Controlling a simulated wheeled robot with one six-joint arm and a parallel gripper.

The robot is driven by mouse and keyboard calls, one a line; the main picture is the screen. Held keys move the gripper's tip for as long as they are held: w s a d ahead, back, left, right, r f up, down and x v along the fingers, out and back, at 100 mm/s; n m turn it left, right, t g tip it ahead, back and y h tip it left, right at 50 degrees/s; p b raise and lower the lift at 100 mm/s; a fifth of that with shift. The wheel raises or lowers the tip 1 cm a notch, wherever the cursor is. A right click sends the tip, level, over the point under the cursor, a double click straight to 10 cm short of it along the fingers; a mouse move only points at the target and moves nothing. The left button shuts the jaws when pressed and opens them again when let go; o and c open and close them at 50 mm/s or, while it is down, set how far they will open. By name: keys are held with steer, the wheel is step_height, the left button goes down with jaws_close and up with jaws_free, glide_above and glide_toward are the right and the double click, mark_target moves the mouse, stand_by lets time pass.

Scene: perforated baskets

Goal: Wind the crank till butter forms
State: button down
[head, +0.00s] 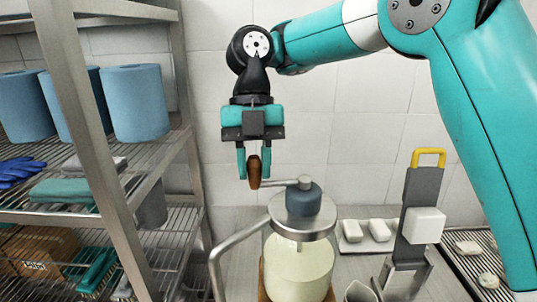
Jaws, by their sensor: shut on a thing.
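The butter churn is a glass jar (298,270) of pale cream-coloured contents under a metal lid (302,222). A dark blue-grey hub (303,199) sits on the lid. The crank arm (279,184) runs left from the hub to an upright brown wooden handle (254,171). My gripper (254,165) points down from above, its teal fingers on either side of the handle and shut on it. The paddle inside the jar is mostly hidden, and I cannot tell any butter lumps in the contents.
A metal shelf (150,140) with blue rolls, gloves and cloths stands close on the left. A bent metal bar (232,240) rises beside the jar. On the right are a grey stand with a yellow handle (428,155), a tray of white blocks (365,232) and a metal rack (470,240).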

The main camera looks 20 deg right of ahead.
steer(key=shift+s+n, duration=0.2)
steer(key=shift+n, duration=0.1)
steer(key=c, duration=0.9)
jaws_free()
